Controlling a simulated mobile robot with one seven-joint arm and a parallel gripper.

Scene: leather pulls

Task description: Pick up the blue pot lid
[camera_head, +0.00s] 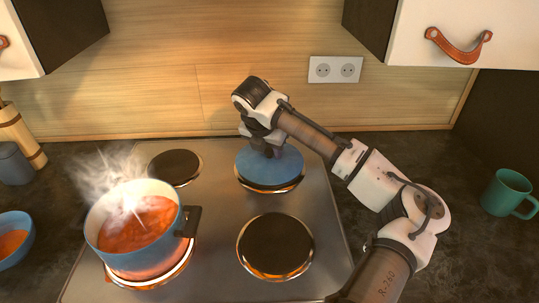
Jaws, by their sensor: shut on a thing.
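The blue pot lid (283,168) is a round, shallow disc over the back right burner of the stove. My gripper (268,150) points down at the middle of the lid and is shut on it, most likely at its knob, which the fingers hide. I cannot tell whether the lid rests on the burner or is slightly above it. The burner's glowing rim (268,189) shows below the lid's front edge.
A steaming blue pot (108,232) of red soup stands on the front left burner, its dark handle toward the middle. The front right burner (275,245) and back left burner (175,166) are bare. A green mug (507,193) stands right, a blue bowl (27,247) left.

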